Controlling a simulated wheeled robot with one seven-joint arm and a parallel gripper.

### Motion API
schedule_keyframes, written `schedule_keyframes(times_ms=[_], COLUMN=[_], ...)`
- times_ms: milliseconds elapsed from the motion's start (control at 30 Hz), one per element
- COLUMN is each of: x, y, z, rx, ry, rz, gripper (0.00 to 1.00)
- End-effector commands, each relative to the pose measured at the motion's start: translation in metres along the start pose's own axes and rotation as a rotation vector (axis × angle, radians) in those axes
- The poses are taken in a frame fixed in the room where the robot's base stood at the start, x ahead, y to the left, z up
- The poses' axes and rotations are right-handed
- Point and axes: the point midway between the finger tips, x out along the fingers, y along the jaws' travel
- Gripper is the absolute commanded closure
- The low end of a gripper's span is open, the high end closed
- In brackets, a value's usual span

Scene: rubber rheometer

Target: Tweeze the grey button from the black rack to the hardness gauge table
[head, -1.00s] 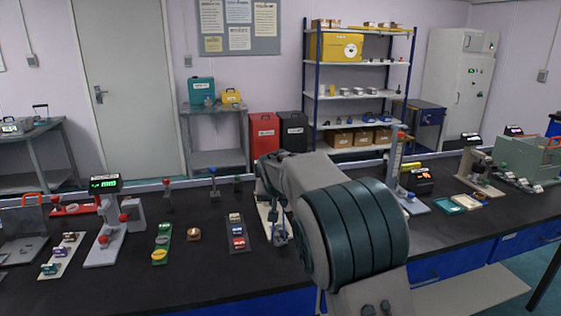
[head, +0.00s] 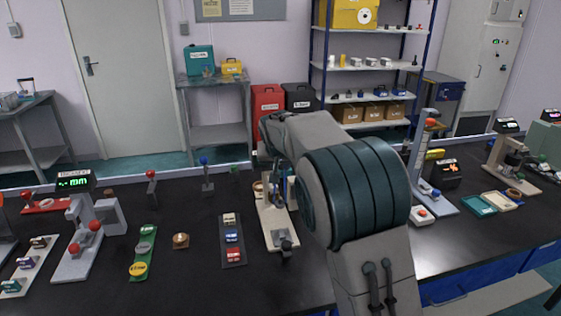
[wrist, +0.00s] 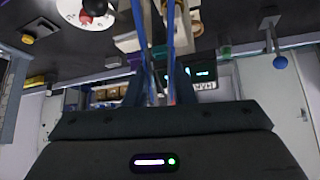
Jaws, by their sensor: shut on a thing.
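The black rack (head: 241,261) lies on the bench left of my arm in the head view. It bears a pale grey-white button (head: 229,218) at the back, a blue one in the middle and a red one in front. My gripper shows in the wrist view (wrist: 160,88), shut on what look like blue tweezers (wrist: 171,40), whose two legs run up out of the picture. Their tips are out of view. In the head view my arm hides the gripper. I cannot tell for sure which stand is the hardness gauge; a beige stand (head: 271,226) is beside the rack, partly behind my arm.
Left of the rack are a small brown block (head: 180,240), a green strip (head: 144,252) with discs and a grey stand (head: 83,245) with a green display. A tall gauge stand (head: 440,200) and teal tray (head: 479,205) are right of my arm. The bench front is clear.

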Motion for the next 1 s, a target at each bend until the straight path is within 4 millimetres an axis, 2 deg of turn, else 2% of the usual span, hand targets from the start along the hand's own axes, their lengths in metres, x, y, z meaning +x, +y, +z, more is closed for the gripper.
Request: schedule_keyframes(times_ms=[167,467,1000], x=[0.001,0.011,0.059], y=[0.005,0.002,0.0], z=[-0.001,0.007,0.045], rx=[0.006,0.003,0.001], ry=[0.001,0.0,0.0], rz=[0.004,0.002,0.001], gripper=[1.0,1.0,1.0])
